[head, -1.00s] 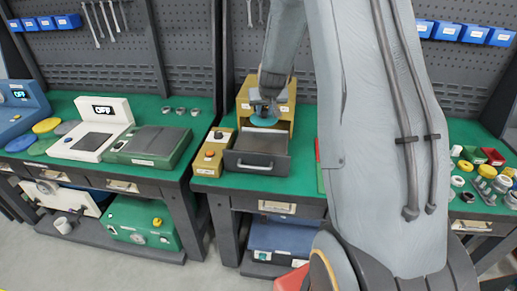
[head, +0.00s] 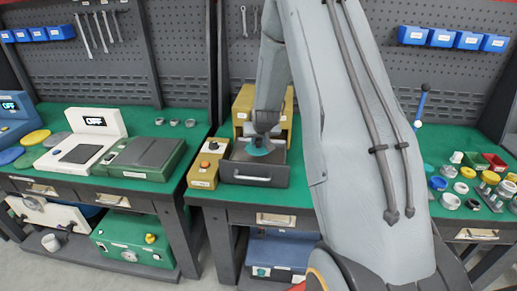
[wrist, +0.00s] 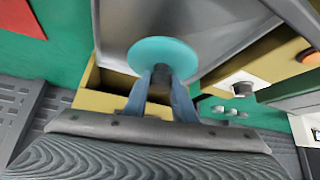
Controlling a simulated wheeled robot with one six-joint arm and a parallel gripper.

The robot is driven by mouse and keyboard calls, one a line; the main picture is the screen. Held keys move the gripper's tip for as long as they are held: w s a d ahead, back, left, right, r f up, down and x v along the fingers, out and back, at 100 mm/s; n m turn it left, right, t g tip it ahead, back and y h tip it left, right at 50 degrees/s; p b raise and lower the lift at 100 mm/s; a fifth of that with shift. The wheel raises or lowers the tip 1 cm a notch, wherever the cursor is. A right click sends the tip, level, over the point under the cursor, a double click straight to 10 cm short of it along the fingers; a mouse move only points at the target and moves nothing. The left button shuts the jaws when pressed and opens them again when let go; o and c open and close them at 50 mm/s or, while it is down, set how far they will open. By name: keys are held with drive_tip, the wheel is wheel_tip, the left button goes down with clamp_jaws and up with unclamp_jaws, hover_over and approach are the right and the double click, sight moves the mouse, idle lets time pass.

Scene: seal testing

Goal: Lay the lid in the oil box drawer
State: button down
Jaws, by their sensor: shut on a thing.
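The lid (head: 256,151) is a teal disc in my gripper (head: 264,136). In the wrist view the lid (wrist: 163,53) sits at the tips of my gripper's fingers (wrist: 160,76), which are shut on it. The oil box (head: 244,99) is yellow, with its dark grey drawer (head: 253,179) pulled out at the front. The lid is over the open drawer. In the wrist view the drawer (wrist: 122,22) and the yellow box (wrist: 112,84) lie around it. I cannot tell whether the lid touches the drawer floor.
A yellow control box (head: 207,163) with an orange button stands close left of the drawer. My own arm hides the bench to the right. A green device (head: 146,157) and a white device (head: 88,142) stand on the left bench. Small parts crowd the far right bench.

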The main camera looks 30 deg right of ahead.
sight(259, 147)
drive_tip(key=shift+f+p, duration=0.55)
drive_tip(key=shift+f, duration=1.45)
drive_tip(key=shift+f, duration=0.15)
drive_tip(key=c, duration=1.5)
unclamp_jaws()
drive_tip(key=shift+o, duration=0.2)
